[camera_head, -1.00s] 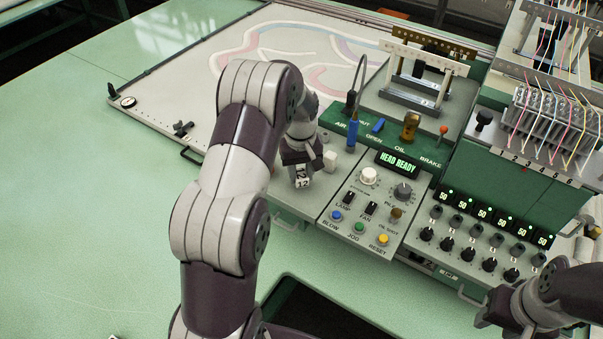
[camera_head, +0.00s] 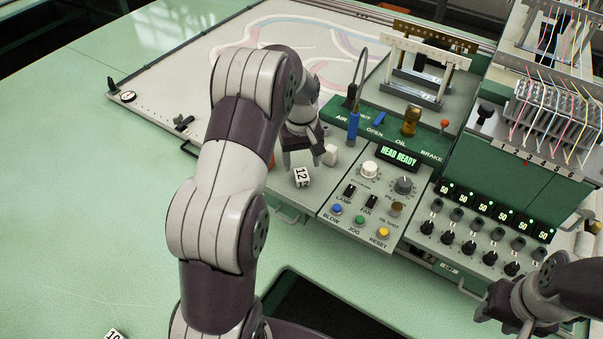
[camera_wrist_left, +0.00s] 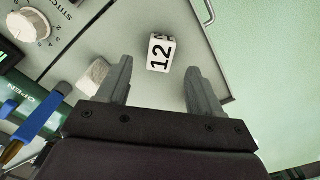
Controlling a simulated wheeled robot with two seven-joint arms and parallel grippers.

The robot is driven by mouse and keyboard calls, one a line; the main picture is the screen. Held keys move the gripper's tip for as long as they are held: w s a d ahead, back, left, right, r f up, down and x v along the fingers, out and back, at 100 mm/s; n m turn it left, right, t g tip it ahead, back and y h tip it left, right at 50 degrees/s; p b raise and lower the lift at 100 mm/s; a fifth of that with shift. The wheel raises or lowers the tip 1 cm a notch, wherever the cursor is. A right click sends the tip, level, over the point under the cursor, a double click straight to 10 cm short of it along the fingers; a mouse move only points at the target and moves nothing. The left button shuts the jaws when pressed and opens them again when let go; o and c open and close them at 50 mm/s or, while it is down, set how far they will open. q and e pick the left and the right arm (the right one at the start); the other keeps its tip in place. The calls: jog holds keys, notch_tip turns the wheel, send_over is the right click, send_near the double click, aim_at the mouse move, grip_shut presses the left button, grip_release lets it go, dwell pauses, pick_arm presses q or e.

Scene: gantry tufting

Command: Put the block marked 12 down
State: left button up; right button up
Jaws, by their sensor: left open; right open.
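The white block marked 12 (camera_head: 302,177) rests on the grey top of the console, left of the control panel. In the left wrist view the block (camera_wrist_left: 160,53) stands beyond and between the fingertips, touching neither finger. My left gripper (camera_head: 302,163) is open and empty just behind the block; its two spread fingers also show in the left wrist view (camera_wrist_left: 157,77). My right gripper (camera_head: 503,306) is at the lower right of the head view, away from the block.
A plain white block (camera_head: 330,155) sits beside my left gripper. The control panel (camera_head: 340,222) with knobs and coloured buttons lies to the right. A blue tool (camera_head: 352,125) stands behind. Another numbered block (camera_head: 113,335) lies at the bottom left edge. The green table (camera_head: 90,200) is mostly clear.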

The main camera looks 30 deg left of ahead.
aim_at(302, 175)
pick_arm(q)
notch_tip(302, 175, up, 2)
jog(key=shift+r+b, duration=0.1)
jog(key=shift+b, duration=0.2)
notch_tip(302, 175, up, 5)
jog(key=p, duration=0.3)
jog(key=s+d+m, duration=0.4)
jog(key=s+d, duration=0.2)
jog(key=s, duration=0.4)
jog(key=s+d+f+m+t, duration=0.1)
jog(key=s+d+m, duration=0.3)
jog(key=s, duration=0.5)
jog(key=shift+s+d, duration=0.35)
jog(key=shift+d, duration=0.5)
jog(key=shift+w+f, duration=0.15)
jog(key=shift+f, duration=0.05)
